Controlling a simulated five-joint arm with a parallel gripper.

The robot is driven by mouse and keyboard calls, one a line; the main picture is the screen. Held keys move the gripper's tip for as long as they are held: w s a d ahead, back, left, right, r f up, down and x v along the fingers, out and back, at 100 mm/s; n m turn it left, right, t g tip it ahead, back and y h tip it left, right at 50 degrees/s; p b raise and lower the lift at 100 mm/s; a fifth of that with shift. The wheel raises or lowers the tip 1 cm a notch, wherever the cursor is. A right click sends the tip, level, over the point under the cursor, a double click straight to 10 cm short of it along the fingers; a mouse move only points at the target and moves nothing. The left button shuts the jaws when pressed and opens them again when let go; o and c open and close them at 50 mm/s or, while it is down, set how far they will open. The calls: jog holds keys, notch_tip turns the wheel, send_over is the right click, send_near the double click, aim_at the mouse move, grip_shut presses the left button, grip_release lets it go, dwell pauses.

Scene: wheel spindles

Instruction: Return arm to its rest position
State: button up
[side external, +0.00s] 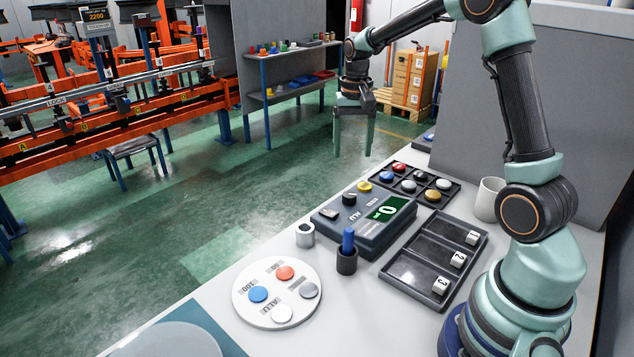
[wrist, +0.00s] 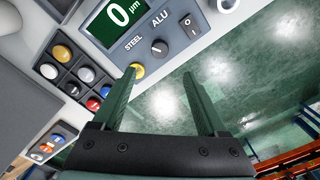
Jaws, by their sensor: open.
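My gripper (side external: 354,148) hangs fingers down in the side external view, beyond the far left edge of the grey worktop and above the green floor. Its two green fingers are apart with nothing between them. In the wrist view my gripper (wrist: 158,74) also shows spread fingers, with floor and part of a yellow button between them. The measuring box (side external: 364,222), with its green "0" display, stands on the worktop to the gripper's front. It also shows in the wrist view (wrist: 160,40), with a knob between STEEL and ALU.
A black compartment tray (side external: 411,184) of coloured discs stands behind the box. A three-slot tray (side external: 432,262), a white cup (side external: 487,199), a dark cup with a blue peg (side external: 347,258), a grey ring (side external: 305,235) and a round white plate of discs (side external: 276,294) share the worktop.

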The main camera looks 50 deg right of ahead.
jog(key=s+a+r+n+t, duration=0.2)
jog(key=s+a+r+n, duration=0.2)
jog(key=s+a, duration=0.3)
jog(key=s+a+r+n+t, duration=0.3)
jog(key=s+a, duration=0.3)
jog(key=a, duration=0.3)
jog(key=shift+s+r+n+t, duration=0.35)
jog(key=shift+r+n, duration=0.4)
jog(key=shift+n, duration=0.15)
